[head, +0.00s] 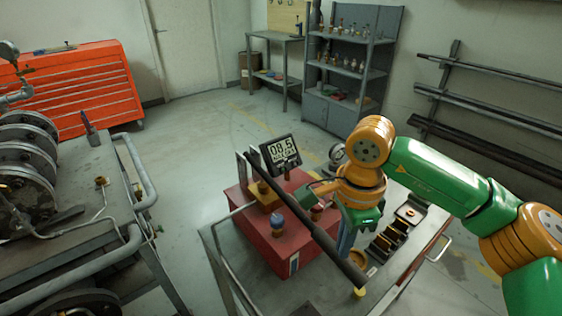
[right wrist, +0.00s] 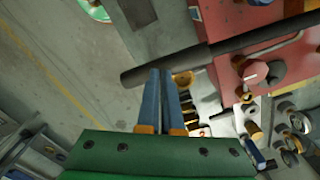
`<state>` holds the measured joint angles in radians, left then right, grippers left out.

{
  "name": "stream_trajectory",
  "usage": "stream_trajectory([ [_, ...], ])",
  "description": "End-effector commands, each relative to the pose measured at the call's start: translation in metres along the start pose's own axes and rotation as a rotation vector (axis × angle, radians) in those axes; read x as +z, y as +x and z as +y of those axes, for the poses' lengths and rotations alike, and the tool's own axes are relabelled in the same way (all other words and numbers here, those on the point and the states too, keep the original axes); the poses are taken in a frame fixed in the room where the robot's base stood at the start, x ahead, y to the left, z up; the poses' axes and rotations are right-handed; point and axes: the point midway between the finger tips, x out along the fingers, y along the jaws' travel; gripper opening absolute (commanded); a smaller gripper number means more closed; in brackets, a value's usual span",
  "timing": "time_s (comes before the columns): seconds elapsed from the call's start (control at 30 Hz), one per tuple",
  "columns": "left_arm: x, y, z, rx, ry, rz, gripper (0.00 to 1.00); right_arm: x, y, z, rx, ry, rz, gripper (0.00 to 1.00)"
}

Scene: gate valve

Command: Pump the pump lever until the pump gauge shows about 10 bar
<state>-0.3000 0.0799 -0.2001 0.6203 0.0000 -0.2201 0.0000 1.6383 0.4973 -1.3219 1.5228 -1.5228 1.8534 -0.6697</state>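The red pump (head: 285,240) stands on a grey cart. Its long dark lever (head: 325,243) slopes down toward the front right, and in the right wrist view the lever (right wrist: 240,44) crosses the picture. The pump gauge (head: 282,151) reads 08.5. My right gripper (head: 346,243) is beside the lever's lower part, fingers pointing down. In the right wrist view its two blue fingers (right wrist: 161,72) are close together with nothing seen between them, their tips overlapping the lever near its end. Whether they touch it is unclear. My left gripper is not in view.
The cart's tray (head: 388,237) holds dark blocks and small fittings right of the pump. A second cart (head: 90,240) with flanged pipework stands at left. An orange tool cabinet (head: 85,85) and grey shelves (head: 350,70) are behind. Open floor lies between the carts.

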Motion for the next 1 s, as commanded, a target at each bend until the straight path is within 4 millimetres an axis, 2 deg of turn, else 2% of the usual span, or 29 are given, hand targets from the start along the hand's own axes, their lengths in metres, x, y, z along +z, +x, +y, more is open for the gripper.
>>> stream_trajectory([
  [0.13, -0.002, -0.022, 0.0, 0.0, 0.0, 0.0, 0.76, 0.0, -0.025, 0.0, 0.001, 0.0, 0.001, 0.0],
  [0.4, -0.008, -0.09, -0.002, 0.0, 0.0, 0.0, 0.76, 0.0, -0.106, 0.0, 0.0, 0.0, 0.001, 0.0],
  [0.5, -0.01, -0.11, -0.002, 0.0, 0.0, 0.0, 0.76, 0.0, -0.129, 0.0, 0.0, 0.001, 0.0, 0.0],
  [1.0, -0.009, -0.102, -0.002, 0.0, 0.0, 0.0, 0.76, 0.0, -0.123, 0.0, 0.0, 0.0, 0.0, 0.0],
])
